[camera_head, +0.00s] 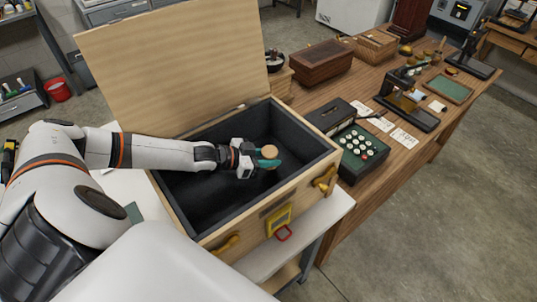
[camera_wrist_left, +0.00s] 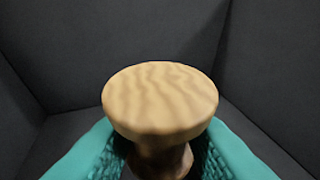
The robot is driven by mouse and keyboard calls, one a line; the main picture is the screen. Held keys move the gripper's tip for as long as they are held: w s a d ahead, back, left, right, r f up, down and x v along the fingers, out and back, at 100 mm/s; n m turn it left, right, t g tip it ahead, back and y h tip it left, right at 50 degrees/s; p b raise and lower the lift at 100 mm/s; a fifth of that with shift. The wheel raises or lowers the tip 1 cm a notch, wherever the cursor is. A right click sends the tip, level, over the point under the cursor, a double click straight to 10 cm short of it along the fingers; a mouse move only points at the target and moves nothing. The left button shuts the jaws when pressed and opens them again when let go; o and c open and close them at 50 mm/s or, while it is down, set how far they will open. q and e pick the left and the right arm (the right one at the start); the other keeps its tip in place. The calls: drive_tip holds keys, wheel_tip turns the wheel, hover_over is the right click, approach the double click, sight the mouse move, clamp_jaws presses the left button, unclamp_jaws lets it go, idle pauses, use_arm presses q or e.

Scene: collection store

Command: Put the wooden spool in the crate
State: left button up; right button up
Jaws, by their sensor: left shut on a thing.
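The wooden spool (camera_head: 269,151) is pale wood with a round flat end. My left gripper (camera_head: 268,163) is shut on it with teal fingers and holds it inside the mouth of the open crate (camera_head: 257,207). The left wrist view shows the spool's round end (camera_wrist_left: 160,100) up close between the teal fingers, with the dark lining of the crate behind. The crate is light wood with a dark inside, and its lid (camera_head: 178,62) stands open at the back. The head view does not show clearly how high the spool is above the crate floor. My right gripper is not in view.
The crate stands on a white table (camera_head: 335,208). To its right a long wooden table (camera_head: 352,200) holds a dark adding machine (camera_head: 360,150), a brown box (camera_head: 320,62) and several other items. The crate's inside looks empty around the gripper. Open floor lies at the right.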

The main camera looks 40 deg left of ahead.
use_arm(q)
drive_tip(key=shift+f, duration=0.55)
drive_tip(key=o, duration=1)
drive_tip(key=shift+c, duration=0.2)
drive_tip(key=shift+r, duration=0.6)
drive_tip(key=b+v, duration=0.1)
drive_tip(key=v, duration=0.9)
drive_tip(key=shift+s+a, duration=0.15)
drive_tip(key=shift+b+v, duration=0.3)
drive_tip(key=shift+v, duration=0.5)
